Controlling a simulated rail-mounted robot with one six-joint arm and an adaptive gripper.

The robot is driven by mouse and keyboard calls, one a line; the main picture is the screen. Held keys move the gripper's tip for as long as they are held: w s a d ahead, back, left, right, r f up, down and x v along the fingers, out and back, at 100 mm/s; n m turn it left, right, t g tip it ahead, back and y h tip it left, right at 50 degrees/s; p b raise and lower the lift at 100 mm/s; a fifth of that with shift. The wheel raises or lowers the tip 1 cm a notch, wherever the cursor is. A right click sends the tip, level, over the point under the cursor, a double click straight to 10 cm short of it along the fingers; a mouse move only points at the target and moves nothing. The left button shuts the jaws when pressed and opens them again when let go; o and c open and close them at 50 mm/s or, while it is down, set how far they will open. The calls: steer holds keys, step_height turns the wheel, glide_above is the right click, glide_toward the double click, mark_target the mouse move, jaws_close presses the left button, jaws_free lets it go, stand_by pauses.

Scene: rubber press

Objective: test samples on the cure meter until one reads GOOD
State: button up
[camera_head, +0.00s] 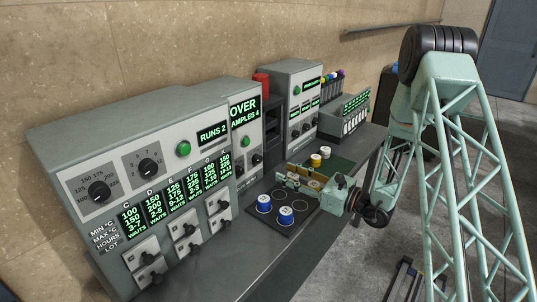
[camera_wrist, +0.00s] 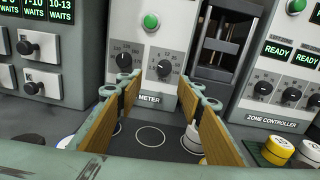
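The cure meter (camera_head: 250,130) stands behind the sample mat; its readout shows OVER and what looks like SAMPLES 4. In the wrist view its METER label (camera_wrist: 149,99), two dials and a green button face me. My gripper (camera_wrist: 160,95) is open in front of it, with nothing between its tan finger pads. In the head view it hovers over the dark mat (camera_head: 297,194). Two blue samples with white tops (camera_head: 264,203) (camera_head: 286,215) stand on the mat. A pale-topped sample (camera_wrist: 192,138) is partly hidden by the right finger. An empty ring (camera_wrist: 150,137) shows between the fingers.
A large cabinet (camera_head: 152,170) with dials, lot readouts and switches stands left, showing RUNS 2. The zone controller (camera_wrist: 279,100), reading READY, stands right. Yellow (camera_head: 315,160) and white (camera_head: 325,152) pieces stand on a green mat. The bench's front left is clear.

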mark_target(260, 160)
steer(key=shift+w+d+f+m+p, duration=0.1)
steer(key=shift+w+d+m+p, duration=0.3)
steer(key=shift+d, duration=0.15)
steer(key=shift+w+a, duration=0.1)
steer(key=shift+a, duration=0.1)
steer(key=shift+b+x, duration=0.35)
steer(key=shift+x, duration=6.3)
steer(key=c, duration=0.9)
